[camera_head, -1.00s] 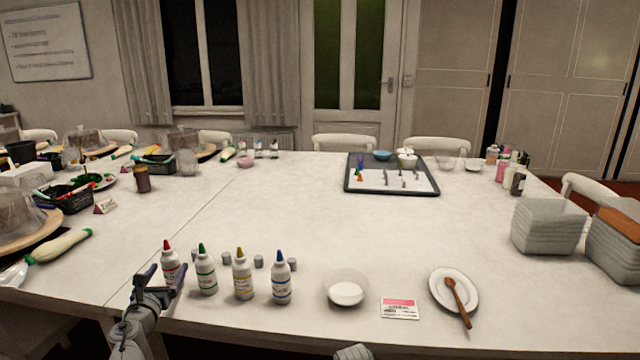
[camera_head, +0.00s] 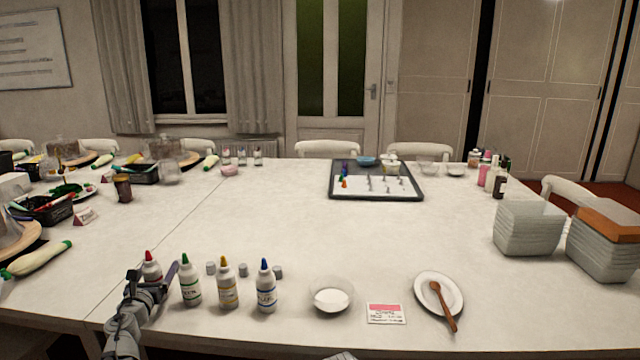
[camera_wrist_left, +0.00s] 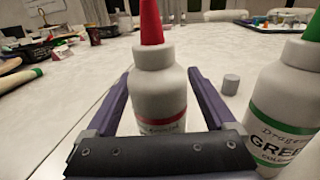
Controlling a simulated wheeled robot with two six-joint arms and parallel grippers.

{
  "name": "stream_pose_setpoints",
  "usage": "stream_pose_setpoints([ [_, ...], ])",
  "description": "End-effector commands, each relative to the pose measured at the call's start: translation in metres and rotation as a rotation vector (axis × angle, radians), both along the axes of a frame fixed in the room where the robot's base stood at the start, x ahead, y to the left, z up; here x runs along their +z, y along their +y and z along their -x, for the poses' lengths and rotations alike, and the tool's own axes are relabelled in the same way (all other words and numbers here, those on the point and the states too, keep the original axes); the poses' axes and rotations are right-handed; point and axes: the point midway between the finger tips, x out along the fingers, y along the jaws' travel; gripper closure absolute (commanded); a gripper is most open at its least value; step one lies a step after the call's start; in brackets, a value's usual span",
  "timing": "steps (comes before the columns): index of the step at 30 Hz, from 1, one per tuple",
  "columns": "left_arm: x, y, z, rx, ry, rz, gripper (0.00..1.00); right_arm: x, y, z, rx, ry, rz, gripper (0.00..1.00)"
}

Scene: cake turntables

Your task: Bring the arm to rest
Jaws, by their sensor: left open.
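My left gripper (camera_head: 152,281) is low over the near edge of the table. Its jaws are open, with a finger on either side of the red-capped bottle (camera_head: 151,266). In the left wrist view the red-capped bottle (camera_wrist_left: 158,90) stands upright between the two purple fingers (camera_wrist_left: 160,98), with a gap visible on each side. The green-capped bottle (camera_head: 190,282) stands just to the right of the gripper. My right gripper is not in view.
A yellow-capped bottle (camera_head: 227,285) and a blue-capped bottle (camera_head: 265,287) stand in the same row, with small grey caps behind. A bowl of white powder (camera_head: 331,298), a card (camera_head: 386,313) and a plate with a spoon (camera_head: 439,290) lie to the right. The table's middle is clear.

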Motion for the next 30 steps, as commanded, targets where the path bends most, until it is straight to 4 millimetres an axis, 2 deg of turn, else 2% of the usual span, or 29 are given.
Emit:
stream_pose_setpoints([
  [8,0.002,-0.003,0.018,0.001,0.000,0.000,0.11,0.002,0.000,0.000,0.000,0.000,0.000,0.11],
  [21,0.002,-0.011,0.090,0.001,0.000,0.000,0.11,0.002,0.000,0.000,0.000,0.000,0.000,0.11],
  [30,0.002,-0.015,0.124,0.001,0.000,0.000,0.11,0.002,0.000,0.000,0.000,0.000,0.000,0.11],
])
